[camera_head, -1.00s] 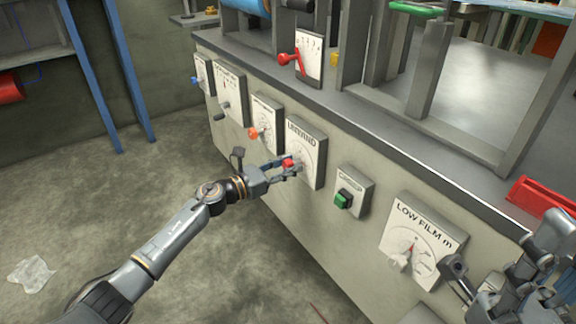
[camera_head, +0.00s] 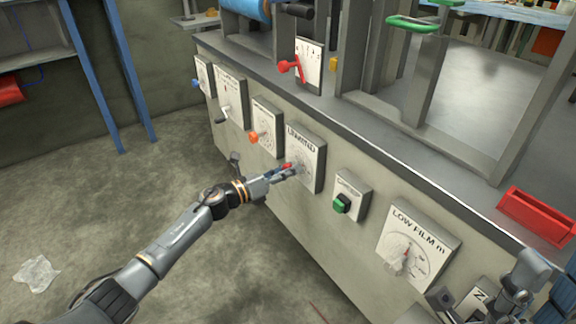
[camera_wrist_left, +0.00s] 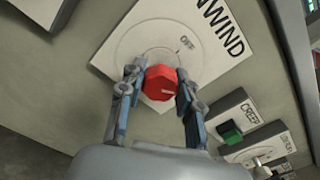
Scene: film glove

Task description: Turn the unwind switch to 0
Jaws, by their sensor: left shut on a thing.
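The unwind switch is a red knob (camera_wrist_left: 161,83) on a white dial plate (camera_head: 309,149) marked UNWIND on the machine's front. In the left wrist view the plate (camera_wrist_left: 200,30) shows OFF near a small tick above the knob. My left gripper (camera_head: 290,170) is shut on the red knob, one finger on each side; it fills the lower middle of the left wrist view (camera_wrist_left: 158,90). The knob's pointer direction is hard to make out. My right gripper (camera_head: 510,300) is at the lower right, partly cut off by the frame, away from the switch.
A green CREEP button (camera_head: 342,204) sits right of the unwind plate. An orange knob (camera_head: 254,137) is to its left. The LOW FILM dial (camera_head: 414,247) is farther right. A red tray (camera_head: 537,216) lies on the machine top. The floor at left is mostly clear.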

